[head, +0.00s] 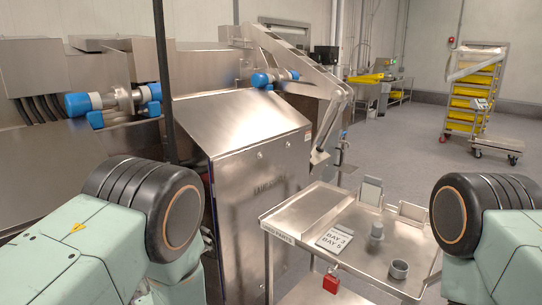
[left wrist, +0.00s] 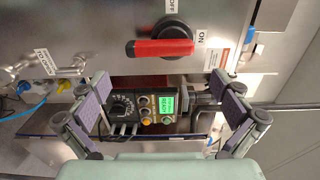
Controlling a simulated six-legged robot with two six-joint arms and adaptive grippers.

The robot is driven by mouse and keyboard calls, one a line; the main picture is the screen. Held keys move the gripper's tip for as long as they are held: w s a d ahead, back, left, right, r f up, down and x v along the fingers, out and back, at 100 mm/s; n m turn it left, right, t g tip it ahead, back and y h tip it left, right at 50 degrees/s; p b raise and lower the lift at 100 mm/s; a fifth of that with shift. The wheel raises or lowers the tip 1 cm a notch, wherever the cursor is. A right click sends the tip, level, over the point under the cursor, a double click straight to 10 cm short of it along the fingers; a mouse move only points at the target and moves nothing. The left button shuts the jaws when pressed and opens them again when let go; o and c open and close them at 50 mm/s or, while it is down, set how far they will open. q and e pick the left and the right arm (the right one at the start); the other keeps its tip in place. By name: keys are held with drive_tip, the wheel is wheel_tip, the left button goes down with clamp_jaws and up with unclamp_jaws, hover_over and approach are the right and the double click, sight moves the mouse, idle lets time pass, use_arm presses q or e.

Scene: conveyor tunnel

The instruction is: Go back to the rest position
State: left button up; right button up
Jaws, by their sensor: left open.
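My left gripper (left wrist: 161,84) shows in the left wrist view with its two padded fingers spread wide, open and with nothing between the fingertips. Beyond it is a metal machine face with a red-handled rotary switch (left wrist: 165,47) between OFF and ON labels. The red handle lies level across the picture. Below it, seen between the fingers, is a control box (left wrist: 140,105) with a dial, buttons and a lit green screen (left wrist: 163,104). In the head view only my arm links show at the lower left and right; neither gripper is visible there.
In the head view, a steel cabinet (head: 262,170) stands ahead at the centre. A metal cart (head: 300,200) with small parts and a sign (head: 335,240) is to its right; a red tag (head: 331,282) hangs from it. A yellow-tray rack (head: 473,90) stands far right. Open floor lies behind the cart.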

use_arm(q)
drive_tip(key=x, duration=0.8)
drive_tip(key=shift+w+a, duration=0.25)
drive_tip(key=shift+d, duration=0.1)
drive_tip(key=shift+d, duration=0.1)
